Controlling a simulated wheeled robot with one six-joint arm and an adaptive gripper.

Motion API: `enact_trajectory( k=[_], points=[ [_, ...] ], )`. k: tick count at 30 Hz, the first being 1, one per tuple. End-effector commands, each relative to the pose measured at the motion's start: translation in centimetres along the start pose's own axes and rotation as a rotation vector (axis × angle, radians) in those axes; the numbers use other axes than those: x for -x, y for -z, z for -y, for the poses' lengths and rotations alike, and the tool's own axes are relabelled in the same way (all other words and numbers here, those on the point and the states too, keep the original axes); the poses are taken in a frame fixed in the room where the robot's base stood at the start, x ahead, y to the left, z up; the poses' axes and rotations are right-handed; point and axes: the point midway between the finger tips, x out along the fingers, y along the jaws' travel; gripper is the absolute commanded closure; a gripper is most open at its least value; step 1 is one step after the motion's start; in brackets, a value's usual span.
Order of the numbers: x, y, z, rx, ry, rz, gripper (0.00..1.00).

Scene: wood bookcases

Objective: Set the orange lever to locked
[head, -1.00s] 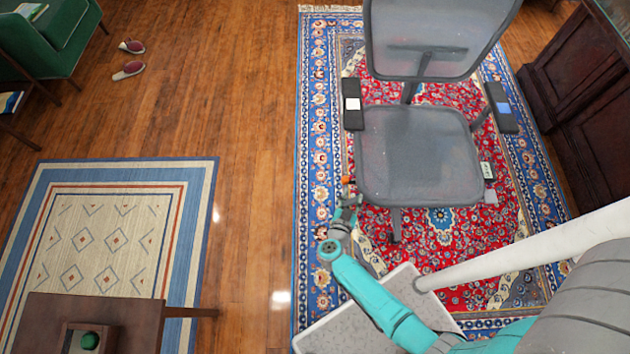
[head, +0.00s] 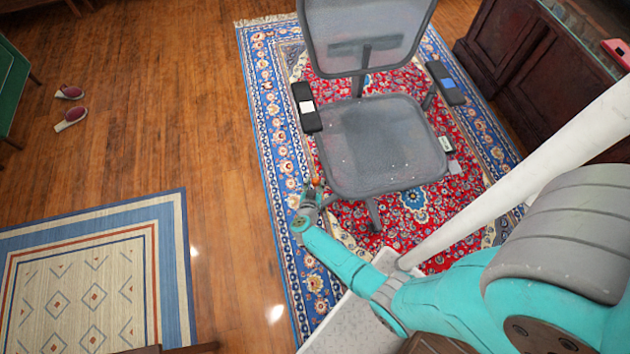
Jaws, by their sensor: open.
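The orange lever (head: 316,181) is a small orange tip at the left front side of the grey office chair (head: 378,145), just under the seat edge. My gripper (head: 316,190) is right at the lever, at the end of my teal arm coming from the lower right. The gripper is open, and its fingers appear small and partly overlap the lever. I cannot tell whether they touch it. The lever's shaft and its set position are hidden or too small to make out.
A dark cabinet (head: 510,50) is behind right.

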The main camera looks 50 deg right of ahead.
Motion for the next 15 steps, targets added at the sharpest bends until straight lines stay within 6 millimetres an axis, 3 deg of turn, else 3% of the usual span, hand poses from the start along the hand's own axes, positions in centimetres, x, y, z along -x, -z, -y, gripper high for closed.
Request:
enact_trajectory(
  k=[5, 14, 15],
  points=[
    [-1.19, 0.01, -0.04, 0.001, -0.001, 0.0, 0.59],
    [-1.33, -0.03, -0.04, 0.0, 0.0, 0.001, 0.59],
    [-1.33, -0.03, -0.04, 0.0, 0.0, 0.001, 0.67]
  ],
)
